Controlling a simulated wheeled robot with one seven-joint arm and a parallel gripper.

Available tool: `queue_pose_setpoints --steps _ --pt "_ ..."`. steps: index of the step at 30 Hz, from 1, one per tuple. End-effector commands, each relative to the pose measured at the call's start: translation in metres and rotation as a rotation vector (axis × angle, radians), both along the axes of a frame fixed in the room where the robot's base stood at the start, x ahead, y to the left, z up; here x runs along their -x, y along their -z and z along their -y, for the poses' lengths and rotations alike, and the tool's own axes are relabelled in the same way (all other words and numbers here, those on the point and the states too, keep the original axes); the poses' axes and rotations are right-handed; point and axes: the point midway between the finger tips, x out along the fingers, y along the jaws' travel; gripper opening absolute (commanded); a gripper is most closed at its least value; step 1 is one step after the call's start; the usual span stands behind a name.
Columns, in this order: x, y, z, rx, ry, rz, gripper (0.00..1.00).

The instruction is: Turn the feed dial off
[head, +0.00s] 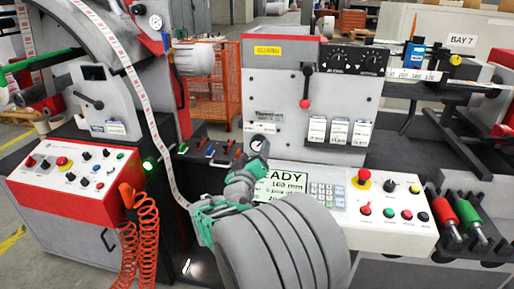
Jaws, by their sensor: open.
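My gripper (257,147) is at the end of my arm, in front of the lower left of the grey machine panel (285,105). It is small in the picture and looks open, with nothing seen between its fingers. It appears near a round white gauge (258,142); I cannot tell if they touch. Two black dials, one on the left (337,60) and one on the right (374,63), sit on a dark strip at the panel's top right. Their lettering is too small to read, so I cannot tell which is the feed dial.
A red-knobbed lever (305,103) hangs on the panel. A label strip (150,120) runs down at left. Orange coiled hoses (147,240) hang at lower left.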

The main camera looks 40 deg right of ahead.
Motion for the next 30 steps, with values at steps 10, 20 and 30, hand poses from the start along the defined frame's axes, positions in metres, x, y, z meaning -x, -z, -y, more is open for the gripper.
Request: queue_pose_setpoints --steps 10,20,30 --pt "-0.027 -0.001 0.034 -0.002 -0.001 0.001 0.68" --pt "-0.027 0.000 0.034 -0.002 -0.002 0.001 0.57" --pt "-0.027 0.000 0.034 -0.003 -0.001 0.000 0.29"
